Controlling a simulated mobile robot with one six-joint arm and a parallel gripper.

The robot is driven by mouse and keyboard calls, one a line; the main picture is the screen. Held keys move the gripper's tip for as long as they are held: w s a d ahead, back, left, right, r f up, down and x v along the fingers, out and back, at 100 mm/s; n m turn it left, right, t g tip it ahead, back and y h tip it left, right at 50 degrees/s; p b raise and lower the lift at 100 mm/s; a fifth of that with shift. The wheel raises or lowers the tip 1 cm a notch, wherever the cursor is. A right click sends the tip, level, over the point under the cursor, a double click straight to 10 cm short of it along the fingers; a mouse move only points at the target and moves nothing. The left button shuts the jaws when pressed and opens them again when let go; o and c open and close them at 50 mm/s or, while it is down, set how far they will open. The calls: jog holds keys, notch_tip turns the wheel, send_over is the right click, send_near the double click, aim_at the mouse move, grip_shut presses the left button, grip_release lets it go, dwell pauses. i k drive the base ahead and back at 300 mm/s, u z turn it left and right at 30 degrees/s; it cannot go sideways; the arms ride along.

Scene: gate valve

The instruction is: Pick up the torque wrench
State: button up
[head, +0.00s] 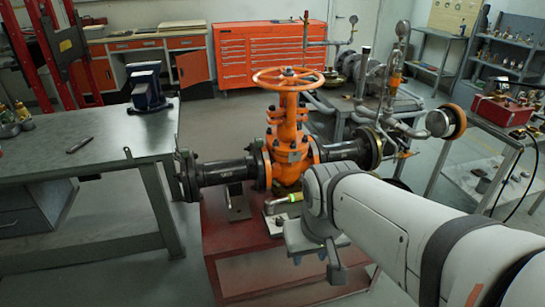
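I cannot make out a torque wrench for certain. A small dark, slim tool (79,145) lies on the left bench, too small to identify. A short silver bar with a yellow-green band (284,202) lies by the base of the orange gate valve (290,140), partly behind my arm; I cannot tell what it is. My gripper (311,257) points down over the front right of the red stand (230,240), right of the valve's centre. Its blue tips show below the grey wrist, but their gap is unclear. I see nothing held in it.
The grey left bench (110,165) carries a dark blue vise (146,88) and has much bare top. Black flanged pipes (226,172) run out from both sides of the valve. A pipe assembly (390,110) stands behind right. A red box (501,110) sits on the right table.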

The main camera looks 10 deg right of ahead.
aim_at(270, 202)
jog(key=i, duration=0.85)
jog(key=u, duration=0.05)
